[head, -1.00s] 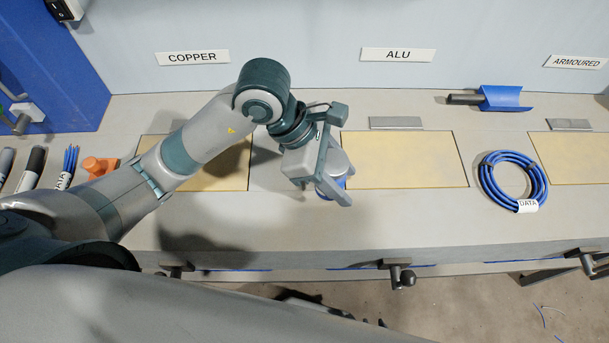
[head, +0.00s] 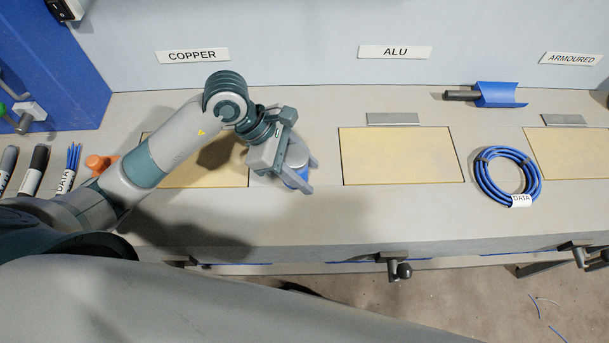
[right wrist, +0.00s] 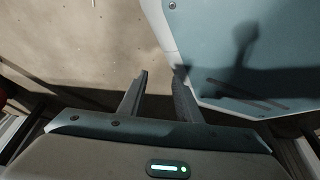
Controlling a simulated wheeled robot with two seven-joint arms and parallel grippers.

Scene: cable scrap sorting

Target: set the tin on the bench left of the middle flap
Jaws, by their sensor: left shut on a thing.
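The tin (head: 298,178), blue with a grey top, is in the jaws of my left gripper (head: 290,172), which hides much of it in the head view. It is left of the middle flap (head: 400,156), the tan panel under the ALU sign, over the strip of bench between that flap and the left one. I cannot tell whether its base touches the bench (head: 290,222). My right gripper (right wrist: 161,85) shows in the right wrist view with its fingers apart and nothing between them.
The left tan flap (head: 215,172) is partly under my left arm. A blue cable coil (head: 482,176) tagged DATA lies right of the middle flap. A blue scoop (head: 500,95) lies at the back. Markers and an orange item (head: 100,164) are at the left.

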